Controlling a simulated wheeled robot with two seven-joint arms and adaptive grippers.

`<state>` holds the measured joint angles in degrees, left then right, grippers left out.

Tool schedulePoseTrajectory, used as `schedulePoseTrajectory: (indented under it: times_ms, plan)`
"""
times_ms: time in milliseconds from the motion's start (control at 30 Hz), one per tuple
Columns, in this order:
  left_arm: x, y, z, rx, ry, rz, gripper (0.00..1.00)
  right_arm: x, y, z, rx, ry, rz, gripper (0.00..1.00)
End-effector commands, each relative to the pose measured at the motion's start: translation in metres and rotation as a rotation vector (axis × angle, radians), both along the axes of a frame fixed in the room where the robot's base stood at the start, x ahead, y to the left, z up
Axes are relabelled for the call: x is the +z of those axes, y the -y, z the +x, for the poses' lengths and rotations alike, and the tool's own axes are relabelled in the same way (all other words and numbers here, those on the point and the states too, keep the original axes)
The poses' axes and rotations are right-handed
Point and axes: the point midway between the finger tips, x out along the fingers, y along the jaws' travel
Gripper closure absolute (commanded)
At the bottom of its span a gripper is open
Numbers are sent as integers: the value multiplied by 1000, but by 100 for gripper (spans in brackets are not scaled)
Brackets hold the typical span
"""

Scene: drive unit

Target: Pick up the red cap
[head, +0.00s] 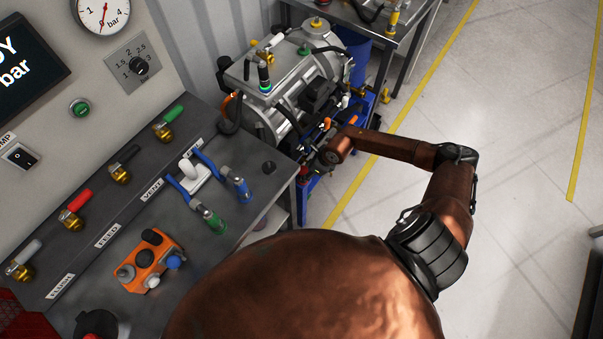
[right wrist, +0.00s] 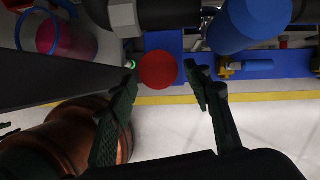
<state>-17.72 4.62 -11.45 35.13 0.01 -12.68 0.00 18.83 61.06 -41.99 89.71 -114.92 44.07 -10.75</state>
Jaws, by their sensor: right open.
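The red cap (right wrist: 157,70) shows as a round red disc in the right wrist view, between the two fingertips of my right gripper (right wrist: 164,84). The fingers are spread, with a gap on each side of the cap. I cannot tell how far the cap is in depth from the fingertips. In the head view, my right arm reaches to the front of the grey drive unit (head: 283,92). I cannot make out the cap clearly there. My left gripper is not in view.
A dark bench (head: 75,255) with valves and an orange block (head: 146,262) stands at the left. A blue cylinder (right wrist: 245,28) is close to the right finger in the wrist view. Dark machine parts lie around the cap. The floor (head: 500,110) at the right is clear.

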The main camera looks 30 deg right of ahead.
Motion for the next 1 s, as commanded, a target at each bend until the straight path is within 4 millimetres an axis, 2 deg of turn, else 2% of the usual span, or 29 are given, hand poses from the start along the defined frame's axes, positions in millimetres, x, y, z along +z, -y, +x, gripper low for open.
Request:
schedulePoseTrajectory:
  times_ms: [100, 233, 433, 567, 1000]
  plan:
    - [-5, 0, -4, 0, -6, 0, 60, -19, -4, 7, 0, -1, 2, 54]
    - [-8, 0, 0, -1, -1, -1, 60, -34, -8, 14, 1, 0, 2, 54]
    - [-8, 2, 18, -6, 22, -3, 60, -40, -10, 17, 3, -1, 1, 54]
    - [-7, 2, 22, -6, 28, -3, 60, -40, -10, 17, 3, 0, 2, 54]
    - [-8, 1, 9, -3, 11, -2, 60, -39, -10, 16, 3, 0, 2, 84]
